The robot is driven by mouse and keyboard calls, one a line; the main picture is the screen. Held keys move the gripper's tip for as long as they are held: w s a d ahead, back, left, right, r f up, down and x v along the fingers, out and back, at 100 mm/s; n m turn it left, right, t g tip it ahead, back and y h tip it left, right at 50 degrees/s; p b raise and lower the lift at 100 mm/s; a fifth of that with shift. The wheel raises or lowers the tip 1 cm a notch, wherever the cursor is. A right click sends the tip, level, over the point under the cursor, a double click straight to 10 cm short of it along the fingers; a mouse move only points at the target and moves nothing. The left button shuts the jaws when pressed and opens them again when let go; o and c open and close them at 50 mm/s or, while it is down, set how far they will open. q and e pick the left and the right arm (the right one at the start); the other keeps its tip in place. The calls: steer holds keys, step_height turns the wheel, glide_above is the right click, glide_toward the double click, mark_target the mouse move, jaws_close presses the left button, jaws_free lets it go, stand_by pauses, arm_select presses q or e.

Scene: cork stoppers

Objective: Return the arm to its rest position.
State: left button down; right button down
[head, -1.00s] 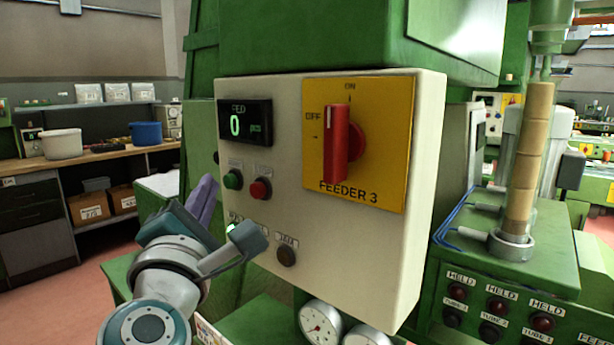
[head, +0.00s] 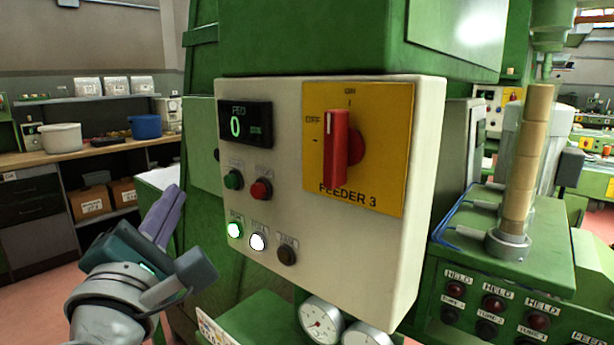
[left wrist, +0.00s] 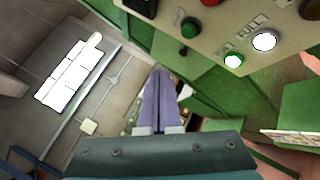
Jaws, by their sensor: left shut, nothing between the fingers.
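My left gripper (head: 168,212) is shut and empty, with its purple fingers together. In the head view it is to the left of the cream feeder control box (head: 330,270), apart from it. In the left wrist view my left gripper (left wrist: 157,100) points up the picture, with the box's lower edge above and to the right. On the box, the green lamp (head: 235,230) and the white lamp (head: 258,241) beside it are lit. The red rotary switch (head: 336,147) stands upright on its yellow plate, and the display (head: 245,123) reads 0. My right gripper is not in view.
The green machine body (head: 350,35) rises behind the box. Two gauges (head: 322,320) sit below it. A tube holding stacked corks (head: 525,165) stands at the right. A workbench (head: 85,157) with pots is at the back left, with open floor in front.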

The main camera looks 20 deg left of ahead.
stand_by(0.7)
arm_select(q)
steer(key=s+d+f+m+g+h, duration=0.1)
steer(key=s+d+f+m+h, duration=0.15)
steer(key=d+m+h, duration=1.05)
steer(key=s+d+f+m+g, duration=0.3)
steer(key=s+f+m+g, duration=0.2)
steer(key=m, duration=0.4)
steer(key=s+a+f+m+g+y, duration=0.2)
steer(key=s+m+g, duration=0.1)
steer(key=s, duration=0.3)
steer(key=s+a+f+m+g+y, duration=0.1)
steer(key=s+a+f+m+g, duration=0.15)
steer(key=s, duration=0.35)
steer(key=s+a+f+m+g+y, duration=0.2)
steer(key=s+m+g, duration=0.2)
steer(key=s, duration=0.2)
step_height(320, 180, up, 38)
steer(key=p, duration=3.8)
steer(key=shift+w+n, duration=0.35)
steer(key=shift+w, duration=0.05)
steer(key=shift+f, duration=0.15)
